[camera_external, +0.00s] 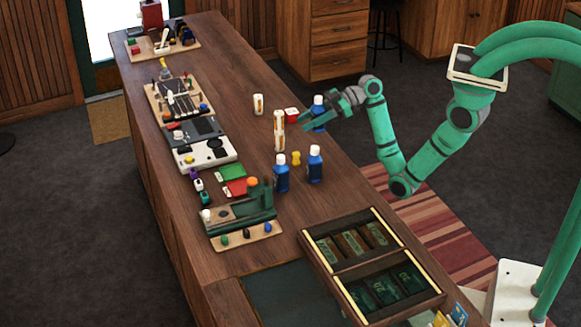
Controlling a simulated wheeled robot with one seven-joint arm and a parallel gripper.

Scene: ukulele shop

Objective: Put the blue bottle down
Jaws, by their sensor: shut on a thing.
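A blue bottle (318,108) with a white cap is upright near the right edge of the long wooden counter (335,165). My gripper (309,123) is shut on this bottle, with its green fingers across the bottle's body and hiding part of it. I cannot tell whether the bottle's base touches the counter. Two more blue bottles with white caps stand nearer on the counter, one on the left (281,177) and one on the right (315,167).
A tall white-and-orange cylinder (279,133), a shorter one (258,104) and a red-and-white box (291,115) stand left of my gripper. A yellow item (296,158) sits between the nearer bottles. A divided tray (334,267) lies at the near end. Bare wood shows around the bottles.

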